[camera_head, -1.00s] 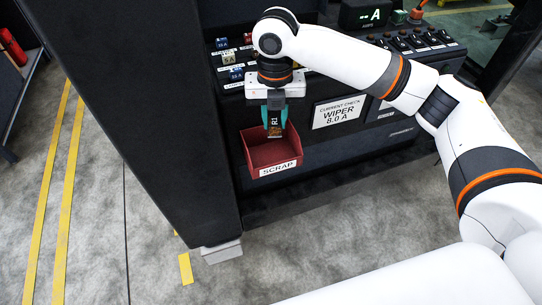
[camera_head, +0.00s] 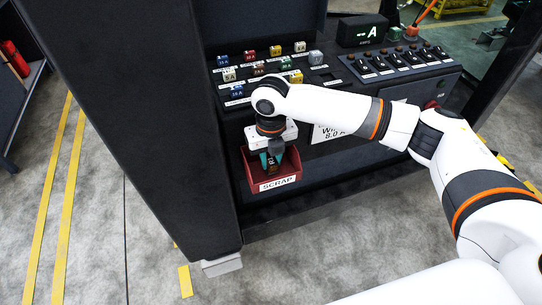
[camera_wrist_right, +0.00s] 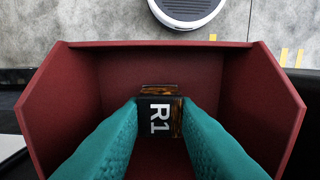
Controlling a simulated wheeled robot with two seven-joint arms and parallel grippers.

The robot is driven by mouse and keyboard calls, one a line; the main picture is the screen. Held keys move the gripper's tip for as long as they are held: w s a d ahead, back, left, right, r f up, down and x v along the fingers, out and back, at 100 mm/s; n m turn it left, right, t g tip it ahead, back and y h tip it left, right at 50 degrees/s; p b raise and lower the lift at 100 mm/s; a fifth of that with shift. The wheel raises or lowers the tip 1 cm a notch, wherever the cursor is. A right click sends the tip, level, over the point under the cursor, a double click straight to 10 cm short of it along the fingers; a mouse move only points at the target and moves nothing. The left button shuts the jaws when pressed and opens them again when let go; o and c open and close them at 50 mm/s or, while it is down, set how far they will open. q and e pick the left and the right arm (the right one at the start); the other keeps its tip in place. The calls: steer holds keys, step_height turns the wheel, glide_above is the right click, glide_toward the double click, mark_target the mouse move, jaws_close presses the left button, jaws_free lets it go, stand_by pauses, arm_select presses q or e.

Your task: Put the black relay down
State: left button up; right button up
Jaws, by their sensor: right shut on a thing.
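The black relay (camera_wrist_right: 160,117), marked R1, is between the teal fingers of my right gripper (camera_wrist_right: 160,122) in the right wrist view. A brownish, scorched-looking patch shows at its edge. The gripper is shut on it and holds it within the red scrap bin (camera_wrist_right: 85,95), whose walls surround it. I cannot tell whether the relay touches the bin floor. In the head view the right gripper (camera_head: 271,163) reaches down into the bin (camera_head: 283,182), labelled SCRAP, and the relay (camera_head: 271,168) shows dark between the fingers. My left gripper is not in view.
The black panel behind holds several coloured fuses (camera_head: 275,51), a row of switches (camera_head: 405,60) and a display (camera_head: 362,31) reading A. A white current check sign (camera_head: 330,132) is partly behind my right arm. A dark post (camera_head: 140,110) stands left of the bin.

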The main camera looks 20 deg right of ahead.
mark_target(271, 161)
steer(key=shift+f, duration=0.2)
steer(key=o, duration=1)
steer(key=shift+f, duration=0.1)
step_height(271, 161, up, 12)
steer(key=shift+r+b, duration=0.15)
steer(key=shift+b, duration=1.05)
